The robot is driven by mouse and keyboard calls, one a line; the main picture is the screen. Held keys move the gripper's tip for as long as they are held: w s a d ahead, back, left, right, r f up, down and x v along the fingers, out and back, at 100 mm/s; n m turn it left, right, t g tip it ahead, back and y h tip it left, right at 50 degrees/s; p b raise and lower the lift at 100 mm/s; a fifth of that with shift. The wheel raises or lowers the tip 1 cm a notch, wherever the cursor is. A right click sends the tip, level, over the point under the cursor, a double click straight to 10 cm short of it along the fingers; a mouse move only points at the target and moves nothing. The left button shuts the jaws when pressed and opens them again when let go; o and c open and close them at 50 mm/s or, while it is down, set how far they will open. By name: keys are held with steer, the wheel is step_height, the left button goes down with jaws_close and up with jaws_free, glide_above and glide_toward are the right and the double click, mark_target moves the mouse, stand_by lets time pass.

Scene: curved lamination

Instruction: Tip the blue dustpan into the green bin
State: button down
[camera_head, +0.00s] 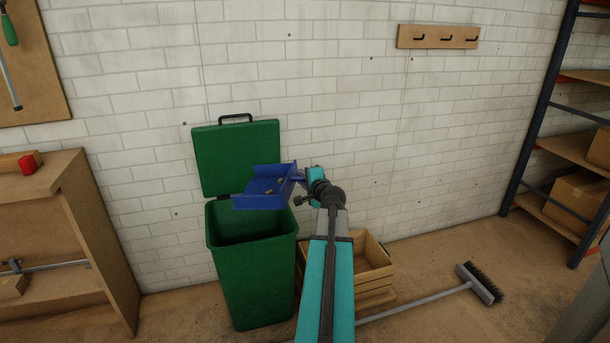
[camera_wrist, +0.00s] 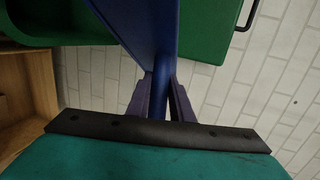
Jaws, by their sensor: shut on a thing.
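The blue dustpan (camera_head: 262,200) is in the air above the back right part of the green bin (camera_head: 255,285). Its open edge points left, and a few small brown bits (camera_head: 270,187) lie in it. The bin's lid (camera_head: 236,155) stands open against the wall, and the mouth is dark inside. My gripper (camera_head: 301,180) is shut on the dustpan's handle, to the right of the pan. In the wrist view, my gripper's fingers (camera_wrist: 160,97) close on the blue handle (camera_wrist: 164,66). The pan's underside or side fills the top there, with green bin parts on both sides.
A wooden crate (camera_head: 372,262) stands right of the bin, partly behind my arm. A broom (camera_head: 480,283) lies on the floor at right. A wooden shelf unit (camera_head: 95,235) stands at left, and a metal rack (camera_head: 545,115) at far right. The white brick wall is close behind.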

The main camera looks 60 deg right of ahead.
mark_target(289, 174)
steer(key=shift+w+a+r+n+g+p, duration=0.25)
steer(key=shift+w+r+n+g+p, duration=0.45)
steer(key=shift+p, duration=2.25)
steer(key=w+p, duration=0.1)
steer(key=p, duration=0.1)
steer(key=r+p, duration=0.1)
steer(key=p, duration=0.2)
steer(key=shift+w+a+r+n, duration=0.2)
steer(key=shift+w+a+n, duration=0.1)
steer(key=shift+w+a, duration=0.1)
steer(key=p, duration=0.2)
steer(key=shift+w+a+r+g+p, duration=0.15)
steer(key=shift+w+g+p, duration=0.15)
steer(key=shift+g, duration=0.1)
steer(key=shift+w+a+r+p, duration=0.1)
steer(key=shift+w+r+p, duration=0.05)
steer(key=shift+p, duration=0.4)
steer(key=shift+w+n+p, duration=0.15)
steer(key=shift+n+p, duration=0.15)
steer(key=shift+p, duration=0.25)
steer(key=w+p, duration=0.1)
steer(key=p, duration=0.4)
steer(key=w+a+r+n+g+p, duration=0.1)
steer(key=p, duration=0.4)
steer(key=shift+w+r+p, duration=0.2)
steer(key=shift+r+p, duration=0.05)
steer(key=shift+p, duration=0.15)
steer(key=shift+w+a+g+p, duration=0.2)
steer(key=shift+g+p, duration=0.1)
steer(key=shift+p, duration=0.55)
